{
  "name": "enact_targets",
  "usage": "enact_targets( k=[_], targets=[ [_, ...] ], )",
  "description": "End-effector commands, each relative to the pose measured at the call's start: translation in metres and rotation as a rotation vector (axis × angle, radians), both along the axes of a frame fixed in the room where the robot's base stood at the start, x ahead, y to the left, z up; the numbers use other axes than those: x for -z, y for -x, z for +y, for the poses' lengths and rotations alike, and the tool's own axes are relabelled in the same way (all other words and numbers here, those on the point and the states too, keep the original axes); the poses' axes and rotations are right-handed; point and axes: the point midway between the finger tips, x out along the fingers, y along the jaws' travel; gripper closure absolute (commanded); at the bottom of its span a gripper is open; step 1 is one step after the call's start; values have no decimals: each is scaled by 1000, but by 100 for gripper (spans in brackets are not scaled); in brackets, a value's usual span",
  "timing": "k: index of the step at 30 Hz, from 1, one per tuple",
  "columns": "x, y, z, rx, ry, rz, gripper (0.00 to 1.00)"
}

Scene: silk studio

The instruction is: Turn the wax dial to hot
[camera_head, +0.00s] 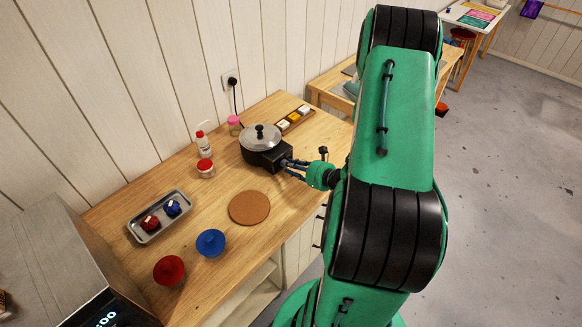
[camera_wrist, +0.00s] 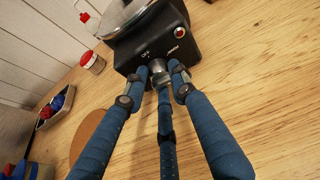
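The black wax heater (camera_head: 257,149) with its lidded pot stands at the back of the wooden table. In the wrist view, its black control box (camera_wrist: 153,32) has a small silver wax dial (camera_wrist: 158,66) on the front. The label OFF shows above the dial and another label lies to its right, too small to read surely. A red lamp (camera_wrist: 180,31) is at the box's upper right. My gripper (camera_wrist: 159,71) has its three blue fingers closed in around the dial. The fingertips hide part of it, including any pointer mark. In the head view my gripper (camera_head: 290,164) meets the box's front.
A cork mat (camera_head: 249,208) lies in front of the heater. Left are a red-lidded jar (camera_head: 205,168), a white bottle (camera_head: 203,144) and a metal tray (camera_head: 143,233) with red and blue items. Wax blocks sit on a holder (camera_head: 294,121) behind. The table right of the box is clear.

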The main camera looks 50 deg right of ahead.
Motion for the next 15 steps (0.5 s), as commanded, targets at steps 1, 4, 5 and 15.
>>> enact_targets(
  k=[1, 4, 5, 15],
  targets=[
    [3, 2, -1, 4, -3, 6, 100],
    [4, 2, -1, 6, -3, 6, 100],
    [4, 2, -1, 6, -3, 7, 100],
    [5, 3, -1, 8, -55, 12, 100]
  ],
)
